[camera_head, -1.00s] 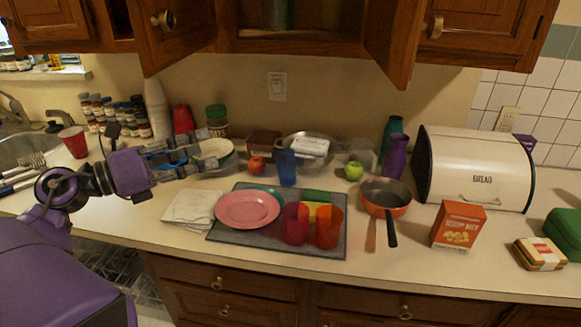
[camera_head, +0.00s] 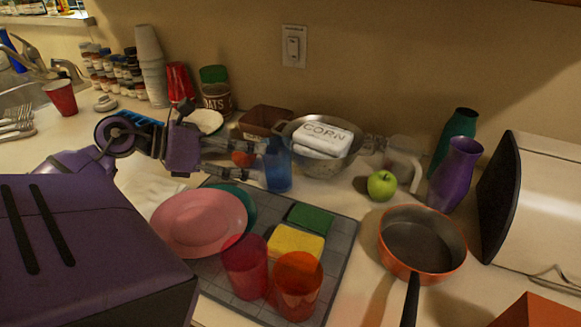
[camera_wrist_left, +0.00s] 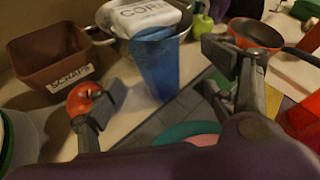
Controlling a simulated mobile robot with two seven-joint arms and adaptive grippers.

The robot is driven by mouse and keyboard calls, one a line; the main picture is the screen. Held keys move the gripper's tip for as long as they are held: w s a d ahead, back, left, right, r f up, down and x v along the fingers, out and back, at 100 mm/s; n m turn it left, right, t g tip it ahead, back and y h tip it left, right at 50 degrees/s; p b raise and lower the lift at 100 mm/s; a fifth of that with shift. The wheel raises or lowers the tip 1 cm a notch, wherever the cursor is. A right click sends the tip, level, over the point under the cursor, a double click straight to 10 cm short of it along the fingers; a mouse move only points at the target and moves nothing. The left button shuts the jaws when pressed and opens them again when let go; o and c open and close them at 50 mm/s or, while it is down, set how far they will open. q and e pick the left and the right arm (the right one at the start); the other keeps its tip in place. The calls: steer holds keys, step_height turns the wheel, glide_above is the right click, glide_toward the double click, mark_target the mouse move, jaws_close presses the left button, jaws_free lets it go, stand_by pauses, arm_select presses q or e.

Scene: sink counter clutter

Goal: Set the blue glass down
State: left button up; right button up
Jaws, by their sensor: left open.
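The blue glass (camera_head: 278,170) stands upright on the counter at the back edge of the grey drying mat (camera_head: 338,232). My left gripper (camera_head: 256,160) is open, reaching in from the left, with its fingertips close to the glass. In the left wrist view, the glass (camera_wrist_left: 158,68) shows between and beyond the two spread fingers (camera_wrist_left: 165,72). I cannot tell whether a finger touches it. My right gripper is not in view.
A red apple (camera_wrist_left: 84,96) lies close to one left finger. A colander (camera_head: 326,165) with a corn bag (camera_head: 322,138) and a brown scraps bin (camera_head: 266,119) stand behind. Red (camera_head: 245,266) and orange (camera_head: 297,286) glasses, sponges and a pink plate (camera_head: 198,223) occupy the mat.

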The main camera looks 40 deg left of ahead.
mark_target(278, 154)
arm_select(q)
steer(key=p+x, duration=0.1)
steer(key=x, duration=0.7)
steer(key=shift+w+a+r, duration=0.1)
steer(key=shift+w+r, duration=0.05)
steer(key=shift+w, duration=0.05)
steer(key=shift+s, duration=0.1)
steer(key=shift+c, duration=1.3)
steer(key=shift+r, duration=0.1)
steer(key=c, duration=1.4)
